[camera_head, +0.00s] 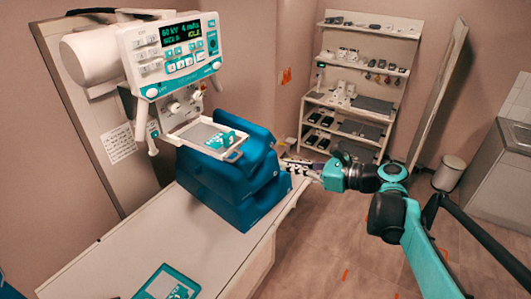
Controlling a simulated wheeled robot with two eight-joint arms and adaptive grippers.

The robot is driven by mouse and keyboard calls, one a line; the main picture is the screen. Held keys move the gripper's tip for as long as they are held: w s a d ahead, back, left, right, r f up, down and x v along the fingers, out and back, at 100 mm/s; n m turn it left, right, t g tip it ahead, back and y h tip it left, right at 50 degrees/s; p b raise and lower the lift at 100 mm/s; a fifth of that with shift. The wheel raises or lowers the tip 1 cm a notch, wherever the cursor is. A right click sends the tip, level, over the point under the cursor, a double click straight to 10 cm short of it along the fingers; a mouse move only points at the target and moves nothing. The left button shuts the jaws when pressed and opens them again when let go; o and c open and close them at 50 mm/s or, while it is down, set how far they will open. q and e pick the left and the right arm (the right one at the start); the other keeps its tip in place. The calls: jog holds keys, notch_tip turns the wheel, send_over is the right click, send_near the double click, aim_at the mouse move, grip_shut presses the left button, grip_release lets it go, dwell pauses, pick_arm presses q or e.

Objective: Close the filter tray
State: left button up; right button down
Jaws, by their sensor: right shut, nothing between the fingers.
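The filter tray (203,133) is a flat grey plate in a white frame with a handle at its front. It sticks out from below the head of the white X-ray machine (175,55), above the blue stepped cushion (235,190). My right gripper (290,165) is shut and empty, to the right of the tray and the cushion, near the table's right edge. A clear gap separates it from the tray handle. My left gripper is not in view.
The white table (205,235) bears the cushion and a teal-edged panel (168,284). Shelves (362,75) with small items stand at the back. A bin (449,172) and a grey cabinet (499,170) are at the right. The floor between is mostly open.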

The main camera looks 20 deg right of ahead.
aim_at(193, 139)
jog(key=p+x, duration=0.2)
jog(key=x, duration=1.2)
jog(key=shift+a, duration=0.15)
jog(key=shift+w, duration=0.15)
jog(key=r+b+x, duration=0.1)
jog(key=x, duration=0.5)
jog(key=r+b+x, duration=0.1)
jog(key=x, duration=0.4)
jog(key=r+b+x, duration=0.1)
jog(key=r+x, duration=0.1)
jog(key=x, duration=0.4)
jog(key=shift+x, duration=0.8)
jog(key=shift+r, duration=0.15)
